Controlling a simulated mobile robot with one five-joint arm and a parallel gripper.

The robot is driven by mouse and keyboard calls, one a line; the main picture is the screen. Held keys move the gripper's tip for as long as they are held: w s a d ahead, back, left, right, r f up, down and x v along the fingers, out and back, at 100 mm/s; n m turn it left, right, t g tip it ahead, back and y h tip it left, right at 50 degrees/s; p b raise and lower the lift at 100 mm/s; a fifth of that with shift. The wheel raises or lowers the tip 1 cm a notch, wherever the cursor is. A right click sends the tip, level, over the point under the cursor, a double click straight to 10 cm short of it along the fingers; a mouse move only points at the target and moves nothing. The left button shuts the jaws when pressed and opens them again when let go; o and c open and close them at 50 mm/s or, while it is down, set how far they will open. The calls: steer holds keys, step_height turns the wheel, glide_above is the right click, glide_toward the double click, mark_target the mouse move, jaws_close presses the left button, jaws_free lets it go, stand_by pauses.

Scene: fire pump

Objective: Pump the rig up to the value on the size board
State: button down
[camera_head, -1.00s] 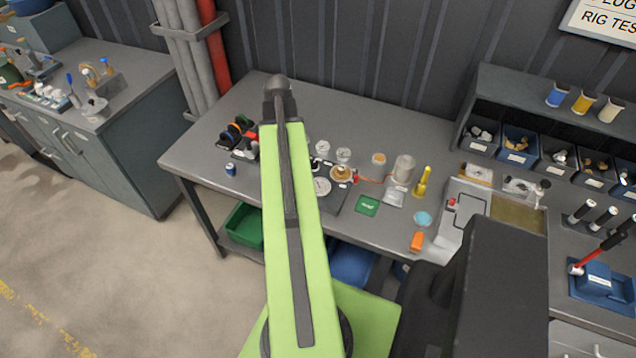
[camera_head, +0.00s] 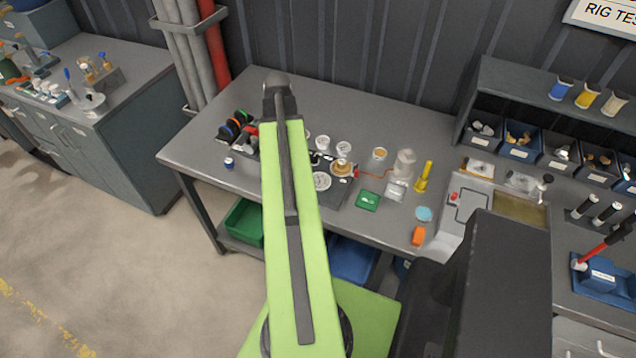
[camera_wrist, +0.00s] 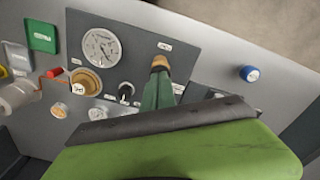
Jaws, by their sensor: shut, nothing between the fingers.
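The test rig is a dark panel (camera_wrist: 138,25) on the bench. It carries a round white gauge (camera_wrist: 102,47), whose reading is too small to make out, a brass fitting (camera_wrist: 85,82) and a black knob (camera_wrist: 126,91). The gauge also shows in the head view (camera_head: 321,181). My gripper (camera_wrist: 160,66) appears in the wrist view as dark green fingers with tan tips, closed together and empty, over the panel right of the gauge. Whether it touches the panel is unclear. My arm hides it in the head view. A wall sign (camera_head: 606,14) reading "RIG TES" is cut off.
A blue-capped item (camera_wrist: 248,73) stands right of the panel in the wrist view. Shelved bins (camera_head: 520,140) stand at right.

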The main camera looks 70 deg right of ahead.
steer(key=shift+f+b, duration=0.55)
steer(key=shift+f, duration=0.15)
steer(key=shift+r, duration=0.1)
steer(key=shift+r+p, duration=1.45)
steer(key=shift+p, duration=0.1)
step_height(320, 180, up, 7)
steer(key=p, duration=0.7)
